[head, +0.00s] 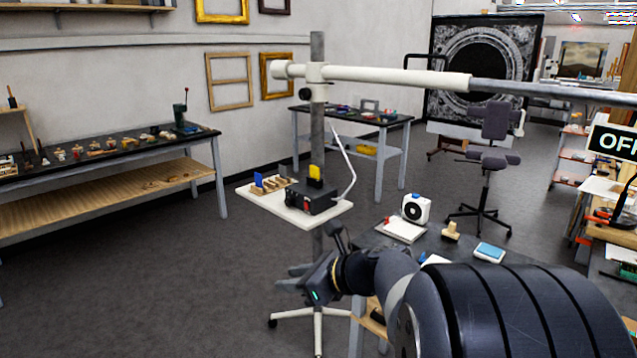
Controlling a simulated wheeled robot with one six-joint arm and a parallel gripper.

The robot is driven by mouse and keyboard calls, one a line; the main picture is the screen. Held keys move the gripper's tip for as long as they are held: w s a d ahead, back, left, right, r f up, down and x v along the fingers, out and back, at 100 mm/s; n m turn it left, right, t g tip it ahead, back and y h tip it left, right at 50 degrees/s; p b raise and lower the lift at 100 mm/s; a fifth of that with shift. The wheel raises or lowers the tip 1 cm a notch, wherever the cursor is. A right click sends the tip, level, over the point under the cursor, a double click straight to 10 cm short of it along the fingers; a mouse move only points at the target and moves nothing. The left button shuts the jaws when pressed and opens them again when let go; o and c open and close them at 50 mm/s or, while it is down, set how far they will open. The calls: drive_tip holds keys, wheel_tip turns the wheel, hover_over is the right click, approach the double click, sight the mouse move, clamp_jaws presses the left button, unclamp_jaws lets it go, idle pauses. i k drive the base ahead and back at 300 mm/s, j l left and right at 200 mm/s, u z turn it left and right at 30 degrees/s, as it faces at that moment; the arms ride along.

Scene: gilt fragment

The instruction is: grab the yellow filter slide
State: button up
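The yellow filter slide (315,172) stands upright in the top of a black box (311,196). The box sits on a small white shelf (312,222) fixed to a grey post. My gripper (286,278) is below and in front of the shelf, apart from the slide, with its fingers pointing left. Its two fingers look spread, with nothing seen between them. The lower part of the slide is hidden in the box.
A blue slide (258,180) stands in a wooden rack (273,184) left of the box. A thin white bent arm (347,165) rises at the shelf's right. A horizontal boom (400,77) crosses above. A cluttered desk (460,255) stands at right. Floor at left is clear.

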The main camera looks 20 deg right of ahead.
sight(313, 170)
drive_tip(key=i+l+z, duration=0.15)
drive_tip(key=i+l, duration=0.15)
drive_tip(key=i, duration=0.35)
drive_tip(key=i+l+z, duration=0.15)
drive_tip(key=i, duration=0.5)
drive_tip(key=i+l+z, duration=0.2)
drive_tip(key=i, duration=0.45)
